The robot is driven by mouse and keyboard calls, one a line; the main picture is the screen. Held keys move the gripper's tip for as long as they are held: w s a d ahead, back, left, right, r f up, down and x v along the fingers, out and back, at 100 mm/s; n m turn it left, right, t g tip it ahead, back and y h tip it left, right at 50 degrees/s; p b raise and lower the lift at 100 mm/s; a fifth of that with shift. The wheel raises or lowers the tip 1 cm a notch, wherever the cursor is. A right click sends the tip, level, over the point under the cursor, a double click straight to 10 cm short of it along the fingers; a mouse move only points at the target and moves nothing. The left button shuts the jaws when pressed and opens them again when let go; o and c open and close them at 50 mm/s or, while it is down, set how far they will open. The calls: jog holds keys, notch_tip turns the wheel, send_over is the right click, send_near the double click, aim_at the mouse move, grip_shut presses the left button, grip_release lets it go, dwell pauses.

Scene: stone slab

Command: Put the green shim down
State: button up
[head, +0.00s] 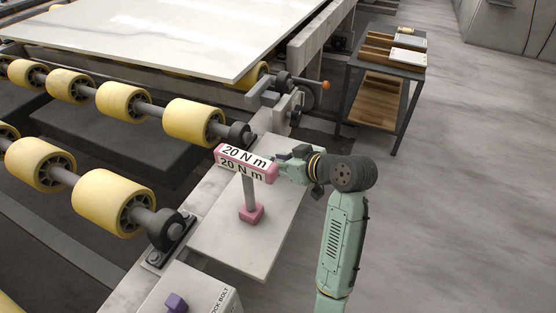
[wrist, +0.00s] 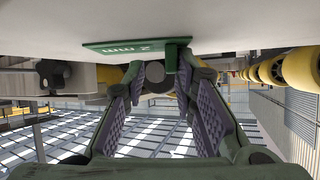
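The green shim (wrist: 130,46) shows in the wrist view, which looks upside down. It is a flat plate marked "2 mm", lying against the pale surface at the top of the picture. A green tab (wrist: 172,55) stands out from it, near the right fingertip. My gripper (wrist: 160,75) has its fingers apart, with a gap between the purple-grey pads, and the tab's end reaches the fingertip area. I cannot tell whether a finger touches it. In the head view my gripper (head: 284,168) is low over the white plate (head: 230,235), behind the pink sign. I cannot make out the shim there.
A pink-and-white "20 N m" block (head: 246,160) on a grey post with a pink base (head: 251,214) stands just left of my gripper. Yellow rollers (head: 195,122) and a large pale slab (head: 170,35) lie beyond. A cart (head: 385,75) stands at back right; floor is clear right.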

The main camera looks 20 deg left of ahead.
jog(key=shift+r, duration=0.2)
jog(key=b+v, duration=0.1)
jog(key=v, duration=1.1)
jog(key=shift+s+f, duration=0.1)
dwell(1.1)
